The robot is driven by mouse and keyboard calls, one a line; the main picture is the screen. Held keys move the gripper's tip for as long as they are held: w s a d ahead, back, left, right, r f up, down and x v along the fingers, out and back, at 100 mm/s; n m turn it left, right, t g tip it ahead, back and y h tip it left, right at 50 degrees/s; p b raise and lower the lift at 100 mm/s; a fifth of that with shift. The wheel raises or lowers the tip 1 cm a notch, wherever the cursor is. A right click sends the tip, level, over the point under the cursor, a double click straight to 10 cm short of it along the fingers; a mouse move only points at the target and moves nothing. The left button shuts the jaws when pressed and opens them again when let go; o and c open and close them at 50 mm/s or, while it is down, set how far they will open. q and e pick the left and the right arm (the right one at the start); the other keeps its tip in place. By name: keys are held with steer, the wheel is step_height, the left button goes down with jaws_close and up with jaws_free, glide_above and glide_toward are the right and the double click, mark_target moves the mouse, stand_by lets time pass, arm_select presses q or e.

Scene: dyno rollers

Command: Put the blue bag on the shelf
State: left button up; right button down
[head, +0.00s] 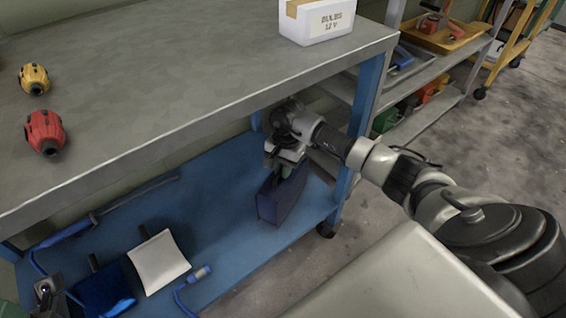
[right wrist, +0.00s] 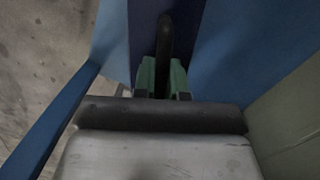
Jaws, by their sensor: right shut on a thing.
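The blue bag (head: 279,201) is dark blue and boxy, and stands upright at the right end of the low blue shelf (head: 225,215) under the workbench. I cannot tell whether its bottom touches the shelf. My right gripper (head: 286,168) reaches in under the bench top and is shut on the top of the bag. In the right wrist view, the green fingers (right wrist: 163,78) close around a dark handle (right wrist: 165,42), with the bag (right wrist: 145,70) behind it. I do not make out my left gripper.
A blue bench leg (head: 362,110) stands just right of the bag. The bench top (head: 190,75) hangs over the shelf. A white pad (head: 158,262), a blue item (head: 104,290) and blue tools lie on the left of the shelf. Red and yellow parts sit on the bench top.

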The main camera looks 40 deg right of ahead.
steer(key=shift+w+f, duration=0.1)
steer(key=shift+f, duration=0.2)
steer(key=shift+r, duration=0.1)
steer(key=c, duration=1.6)
jaws_free()
steer(key=shift+f, duration=0.25)
steer(key=o, duration=0.4)
steer(key=shift+r, duration=0.1)
steer(key=shift+o, duration=0.2)
